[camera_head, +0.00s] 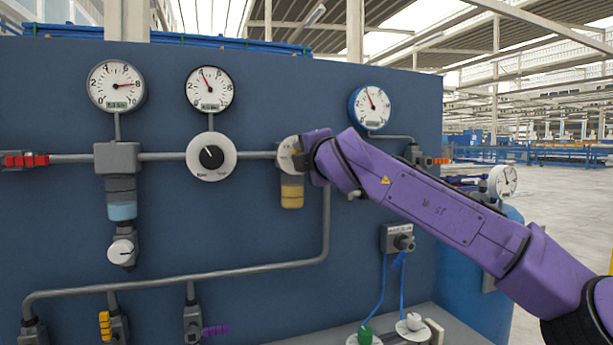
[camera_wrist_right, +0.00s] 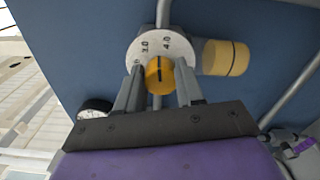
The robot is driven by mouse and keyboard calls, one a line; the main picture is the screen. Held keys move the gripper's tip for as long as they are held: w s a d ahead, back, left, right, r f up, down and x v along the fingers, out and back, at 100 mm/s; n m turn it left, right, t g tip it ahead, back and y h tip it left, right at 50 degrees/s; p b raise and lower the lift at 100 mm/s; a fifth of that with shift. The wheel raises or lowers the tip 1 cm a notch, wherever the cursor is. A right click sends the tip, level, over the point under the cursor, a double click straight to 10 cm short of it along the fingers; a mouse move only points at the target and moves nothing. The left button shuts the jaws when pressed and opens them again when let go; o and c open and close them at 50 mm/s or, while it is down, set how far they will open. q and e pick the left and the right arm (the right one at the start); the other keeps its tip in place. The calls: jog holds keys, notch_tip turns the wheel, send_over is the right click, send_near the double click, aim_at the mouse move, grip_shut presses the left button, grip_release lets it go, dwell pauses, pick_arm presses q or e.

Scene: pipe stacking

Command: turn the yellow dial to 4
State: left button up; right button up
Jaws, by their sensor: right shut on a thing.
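The yellow dial (camera_wrist_right: 154,76) sits on a white round scale plate (camera_wrist_right: 178,46) in the right wrist view. The figures 3.0 and 4.0 are readable on the plate. A dark line on the dial points up, roughly between these two figures; I cannot tell the exact setting. My right gripper (camera_wrist_right: 160,80) is shut on the dial, one finger on each side. In the head view, the plate (camera_head: 287,153) is partly covered by my right gripper (camera_head: 305,161), and the dial is hidden. My left gripper is not in view.
A yellow-brown cylinder (camera_head: 292,196) hangs below the plate. A grey pipe (camera_head: 326,230) runs down beside it. A black knob (camera_head: 211,157) and several gauges, including a blue-rimmed one (camera_head: 370,107), are on the blue panel (camera_head: 60,220). Open floor lies to the right.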

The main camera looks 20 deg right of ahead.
jog(key=shift+f+m+b, duration=0.2)
jog(key=shift+m+b, duration=1.6)
jog(key=shift+m, duration=0.1)
jog(key=shift+r, duration=0.1)
jog(key=o, duration=1)
jog(key=shift+o, duration=0.2)
jog(key=s+b, duration=0.4)
jog(key=s, duration=0.6)
jog(key=shift+s+d, duration=0.15)
jog(key=shift+s, duration=0.05)
